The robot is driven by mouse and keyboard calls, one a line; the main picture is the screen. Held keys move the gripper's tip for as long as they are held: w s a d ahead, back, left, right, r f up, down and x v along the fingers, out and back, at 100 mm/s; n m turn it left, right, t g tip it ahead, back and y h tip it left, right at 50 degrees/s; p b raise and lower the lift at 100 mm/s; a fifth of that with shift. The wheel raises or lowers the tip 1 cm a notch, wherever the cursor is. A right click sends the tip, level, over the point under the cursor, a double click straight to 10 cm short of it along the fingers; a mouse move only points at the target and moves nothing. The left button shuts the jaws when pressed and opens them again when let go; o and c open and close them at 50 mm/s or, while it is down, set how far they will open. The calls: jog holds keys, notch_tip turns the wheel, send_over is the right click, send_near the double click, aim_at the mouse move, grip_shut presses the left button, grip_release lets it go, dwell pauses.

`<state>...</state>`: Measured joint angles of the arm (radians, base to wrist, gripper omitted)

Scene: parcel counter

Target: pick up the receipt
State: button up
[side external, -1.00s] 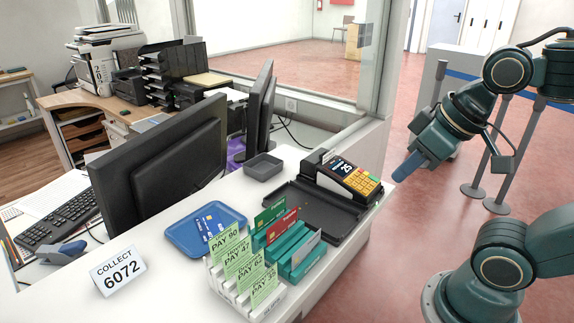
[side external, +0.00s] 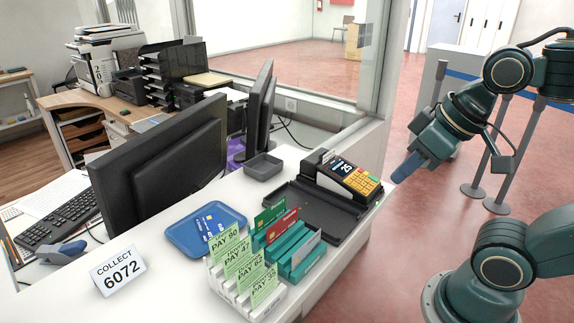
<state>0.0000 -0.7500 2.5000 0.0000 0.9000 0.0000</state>
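The card terminal (side external: 352,177) stands on the right part of the counter, with a lit screen reading 25 and yellow keys. A small whitish piece (side external: 327,157) shows at its back left edge; it may be the receipt, but it is too small to be sure. Green slips marked PAY (side external: 238,262) stand upright in a white rack at the counter's front. My gripper (side external: 404,171) hangs right of the terminal, past the counter's edge and apart from everything. Its blue fingers overlap in this view, so I cannot tell their opening; nothing shows held.
A black tray (side external: 293,211) lies in front of the terminal. Teal card holders (side external: 300,246) stand beside the slip rack. A blue tray (side external: 185,238) with a card, a grey bin (side external: 263,166) and a COLLECT 6072 sign (side external: 118,270) are further left. Monitors and a glass partition stand behind.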

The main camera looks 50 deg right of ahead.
jog(key=shift+w+r, duration=0.1)
notch_tip(320, 180, up, 5)
jog(key=n+g, duration=0.6)
jog(key=n, duration=1.2)
send_over(329, 160)
jog(key=shift+w+d, duration=0.1)
jog(key=shift+d, duration=0.1)
jog(key=shift+f, duration=0.2)
jog(key=shift+f, duration=4.2)
jog(key=shift+f, duration=2.6)
